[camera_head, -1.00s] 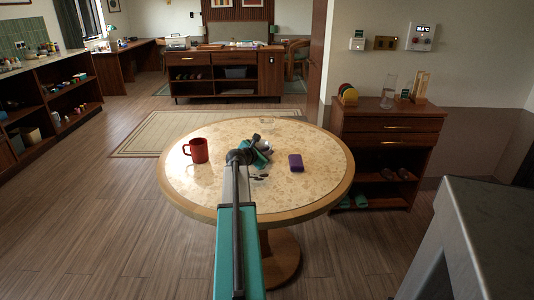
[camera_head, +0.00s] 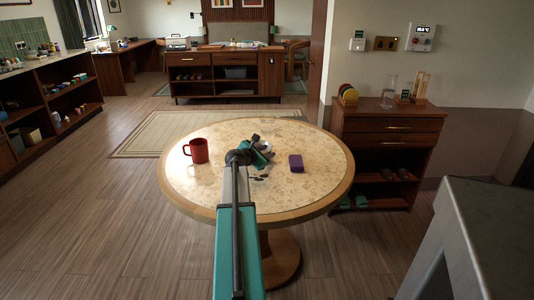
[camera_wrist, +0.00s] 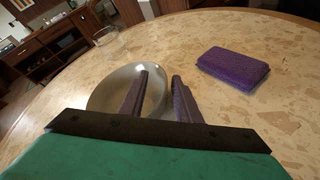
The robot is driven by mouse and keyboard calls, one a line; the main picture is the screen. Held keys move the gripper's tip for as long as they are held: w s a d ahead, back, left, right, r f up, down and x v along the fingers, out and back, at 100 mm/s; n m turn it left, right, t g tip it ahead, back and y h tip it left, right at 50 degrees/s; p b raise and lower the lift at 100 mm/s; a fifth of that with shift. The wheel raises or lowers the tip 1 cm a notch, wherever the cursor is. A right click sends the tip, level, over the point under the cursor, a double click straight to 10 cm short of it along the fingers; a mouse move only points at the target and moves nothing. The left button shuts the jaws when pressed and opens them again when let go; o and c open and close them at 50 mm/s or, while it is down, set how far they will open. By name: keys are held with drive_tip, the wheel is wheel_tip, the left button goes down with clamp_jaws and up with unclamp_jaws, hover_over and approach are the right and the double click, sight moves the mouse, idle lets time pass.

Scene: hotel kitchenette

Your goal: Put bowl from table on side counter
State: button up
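A pale grey-white bowl (camera_wrist: 112,92) stands on the round table (camera_head: 190,200). In the head view the bowl (camera_head: 267,149) is mostly hidden behind my wrist. My gripper (camera_wrist: 160,75) is open at the bowl's right side in the wrist view. One finger overlaps the inside of the bowl and the other shows just outside its right rim. A gap remains between the fingers; I cannot tell whether either touches the bowl.
A red mug (camera_head: 199,151) stands left on the table. A purple block-like item (camera_head: 296,163) lies right of my gripper. A wooden cabinet (camera_head: 390,125) with discs and a rack on top stands to the right. A grey counter (camera_head: 490,225) is at the near right.

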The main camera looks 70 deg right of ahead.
drive_tip(key=v, duration=1.1)
drive_tip(key=shift+a, duration=0.35)
